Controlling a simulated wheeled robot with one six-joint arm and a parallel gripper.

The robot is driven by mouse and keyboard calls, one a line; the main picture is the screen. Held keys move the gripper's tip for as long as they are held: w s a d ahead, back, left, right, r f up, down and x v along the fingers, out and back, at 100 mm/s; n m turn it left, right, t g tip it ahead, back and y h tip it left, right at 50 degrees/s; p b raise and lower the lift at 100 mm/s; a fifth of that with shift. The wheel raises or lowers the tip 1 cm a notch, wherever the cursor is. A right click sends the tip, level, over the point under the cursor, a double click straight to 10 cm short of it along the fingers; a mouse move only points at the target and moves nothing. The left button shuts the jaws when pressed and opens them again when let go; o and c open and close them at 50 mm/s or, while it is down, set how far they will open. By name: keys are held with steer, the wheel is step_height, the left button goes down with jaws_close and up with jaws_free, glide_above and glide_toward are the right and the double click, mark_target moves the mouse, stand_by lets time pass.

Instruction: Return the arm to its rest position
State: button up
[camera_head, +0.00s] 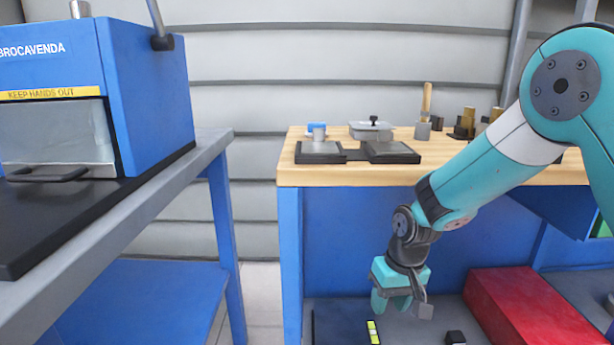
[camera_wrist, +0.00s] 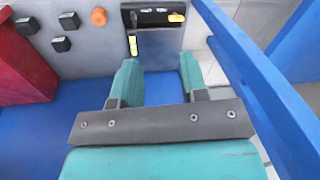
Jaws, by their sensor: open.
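My teal arm reaches down from the right of the head view. My gripper (camera_head: 400,303) hangs low in front of the wooden-topped workbench (camera_head: 330,176), below its top and above the grey lower level. In the wrist view my gripper (camera_wrist: 162,78) shows two teal fingers apart with nothing between them. A dark panel with a yellow-marked strip (camera_wrist: 133,45) lies beyond the fingertips; the strip also shows below my gripper in the head view (camera_head: 374,333).
A red block (camera_head: 530,305) is right of my gripper. A blue machine (camera_head: 150,90) stands on the left bench (camera_head: 190,165). Two dark trays (camera_head: 390,153) and several small tools are on the workbench top. Small black blocks (camera_wrist: 60,44) and an orange knob (camera_wrist: 98,16) are on the grey surface.

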steer(key=s+a+r+n+y+p, duration=0.1)
steer(key=s+r+n, duration=0.1)
steer(key=s+r, duration=0.9)
steer(key=s+r+n+y, duration=0.25)
steer(key=s+r, duration=0.55)
steer(key=s, duration=0.7)
step_height(320, 180, up, 28)
steer(key=p, duration=2.8)
steer(key=shift+h+p, duration=0.35)
steer(key=shift+h, duration=0.1)
